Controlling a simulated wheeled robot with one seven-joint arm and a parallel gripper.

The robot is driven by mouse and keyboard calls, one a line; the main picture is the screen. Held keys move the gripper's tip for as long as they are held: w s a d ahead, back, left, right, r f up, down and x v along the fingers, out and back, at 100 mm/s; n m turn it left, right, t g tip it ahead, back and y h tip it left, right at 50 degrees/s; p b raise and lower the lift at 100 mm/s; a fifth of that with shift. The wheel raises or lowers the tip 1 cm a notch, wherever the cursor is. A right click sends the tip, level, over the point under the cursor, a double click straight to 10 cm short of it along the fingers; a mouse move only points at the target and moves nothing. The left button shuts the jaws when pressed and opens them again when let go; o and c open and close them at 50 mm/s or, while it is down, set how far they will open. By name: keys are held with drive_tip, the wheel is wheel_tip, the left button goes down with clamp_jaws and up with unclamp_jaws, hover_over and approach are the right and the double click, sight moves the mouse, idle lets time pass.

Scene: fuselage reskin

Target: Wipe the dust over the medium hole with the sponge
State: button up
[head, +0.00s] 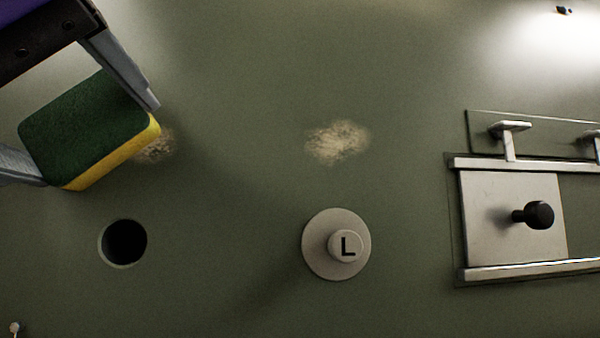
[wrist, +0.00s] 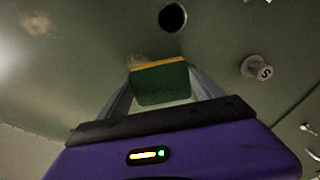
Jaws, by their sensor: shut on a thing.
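My gripper (head: 92,138) is at the upper left of the head view, shut on a sponge (head: 80,122) with a green pad and a yellow side. The yellow side faces the grey-green panel (head: 230,180). A tan dust patch (head: 160,148) shows past the sponge's right edge, partly hidden by it. I cannot tell if sponge and panel touch. An open dark round hole (head: 125,243) lies below that patch. In the wrist view, the sponge (wrist: 160,85) is between the fingers, with the dust (wrist: 136,60) at its edge and the hole (wrist: 172,17) beyond.
A second dust patch (head: 337,141) lies above a round plug marked L (head: 322,262). A plug marked S (wrist: 252,68) shows in the wrist view. A railed plate with a black knob (head: 538,215) is at the right.

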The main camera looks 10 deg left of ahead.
sight(181, 143)
drive_tip(key=shift+w+d, duration=0.3)
drive_tip(key=shift+d, duration=0.7)
drive_tip(key=shift+w+d, duration=0.25)
drive_tip(key=shift+d, duration=0.7)
drive_tip(key=shift+w+d, duration=0.3)
drive_tip(key=shift+d, duration=1.05)
drive_tip(key=shift+s+a, duration=0.3)
drive_tip(key=shift+a, duration=1)
drive_tip(key=shift+s+a, duration=0.3)
drive_tip(key=shift+a, duration=1.05)
drive_tip(key=shift+s+a, duration=0.3)
drive_tip(key=shift+a, duration=1)
drive_tip(key=v, duration=0.6)
drive_tip(key=shift+s, duration=0.15)
drive_tip(key=v, duration=0.2)
drive_tip(key=shift+s, duration=0.35)
